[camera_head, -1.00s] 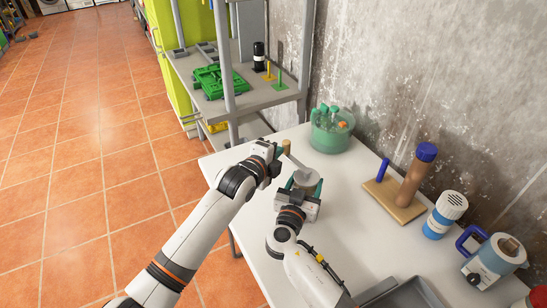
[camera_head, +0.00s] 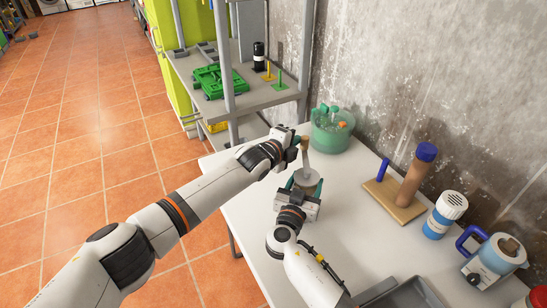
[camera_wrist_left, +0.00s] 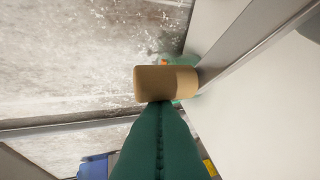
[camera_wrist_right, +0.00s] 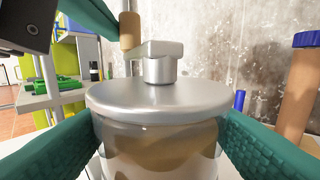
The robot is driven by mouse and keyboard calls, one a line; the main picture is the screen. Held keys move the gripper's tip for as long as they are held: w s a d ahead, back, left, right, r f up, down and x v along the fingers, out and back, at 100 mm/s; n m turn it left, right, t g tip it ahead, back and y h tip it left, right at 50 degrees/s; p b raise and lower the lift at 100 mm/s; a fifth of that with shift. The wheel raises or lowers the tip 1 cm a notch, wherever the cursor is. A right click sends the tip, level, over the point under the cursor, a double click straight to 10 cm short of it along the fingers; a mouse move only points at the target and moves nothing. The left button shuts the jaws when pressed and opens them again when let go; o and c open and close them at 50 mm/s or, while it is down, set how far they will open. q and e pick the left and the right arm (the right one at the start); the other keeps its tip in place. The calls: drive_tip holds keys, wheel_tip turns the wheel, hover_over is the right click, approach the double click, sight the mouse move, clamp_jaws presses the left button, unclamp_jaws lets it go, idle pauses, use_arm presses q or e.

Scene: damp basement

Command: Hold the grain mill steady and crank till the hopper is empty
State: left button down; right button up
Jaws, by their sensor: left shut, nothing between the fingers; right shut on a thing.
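The grain mill (camera_head: 308,181) stands on the white table, a round jar with a metal lid (camera_wrist_right: 155,98). Brown contents (camera_wrist_right: 165,150) show through its clear wall in the right wrist view; how much is left cannot be told. My right gripper (camera_head: 305,188) is shut around the jar, one green finger on each side. The crank arm (camera_wrist_right: 155,48) on the lid carries a wooden knob (camera_head: 304,142), which points to the far side in the head view. My left gripper (camera_head: 298,150) is shut and empty, its fingertips against or very close beside the knob (camera_wrist_left: 166,82).
A wooden board (camera_head: 395,201) with a brown cylinder, a blue-white canister (camera_head: 445,215) and a jug (camera_head: 494,260) stand at right. A grey tray (camera_head: 402,294) is at the front. A shelf (camera_head: 250,97) stands beyond the table.

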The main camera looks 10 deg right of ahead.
use_arm(q)
drive_tip(key=shift+d, duration=1.25)
drive_tip(key=shift+s+d, duration=0.1)
drive_tip(key=shift+d, duration=0.05)
idle(0.8)
drive_tip(key=w+a+r, duration=0.1)
drive_tip(key=w+a, duration=0.1)
drive_tip(key=a, duration=0.4)
drive_tip(key=w+a+r, duration=0.1)
drive_tip(key=a+r, duration=0.1)
drive_tip(key=a, duration=0.5)
drive_tip(key=shift+w, duration=0.4)
